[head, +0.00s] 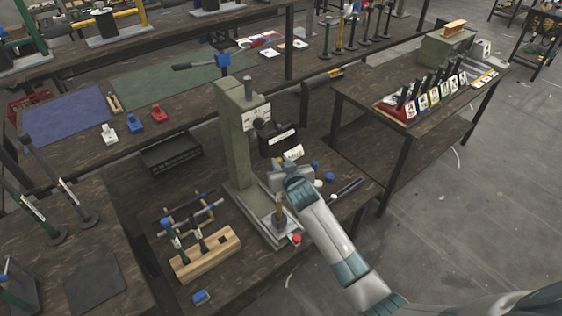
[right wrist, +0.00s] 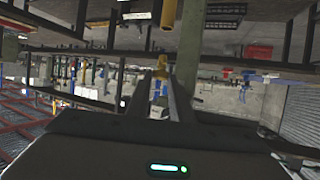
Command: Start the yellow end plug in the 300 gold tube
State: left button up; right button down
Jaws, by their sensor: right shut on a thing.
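My right gripper (right wrist: 161,80) is shut on a small yellow end plug (right wrist: 161,63), which shows at its fingertips in the right wrist view. In the head view my right gripper (head: 288,180) is at the green press, and its fingers and the plug cannot be made out. A gold tube (head: 280,210) stands upright on the press base just below the gripper. It also shows in the upside-down right wrist view (right wrist: 168,14), with a gap in the picture between its end and the plug. No 300 mark is readable on it. My left gripper is not in view.
The green press (head: 237,145) stands close left of my gripper, with a dark box (head: 278,138) beside it. A red cap (head: 296,239) lies by the press base, and blue caps (head: 329,176) lie to the right.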

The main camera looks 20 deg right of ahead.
jog(key=shift+f+b, duration=0.95)
jog(key=shift+f, duration=0.7)
jog(key=shift+p, duration=0.6)
dwell(0.8)
jog(key=shift+f+b, duration=0.85)
jog(key=shift+f, duration=0.35)
dwell(0.7)
jog(key=c, duration=1.5)
grip_release()
jog(key=shift+s, duration=0.15)
jog(key=b+v, duration=0.3)
jog(key=v, duration=1.4)
jog(key=shift+s+a, duration=0.1)
jog(key=shift+f, duration=0.1)
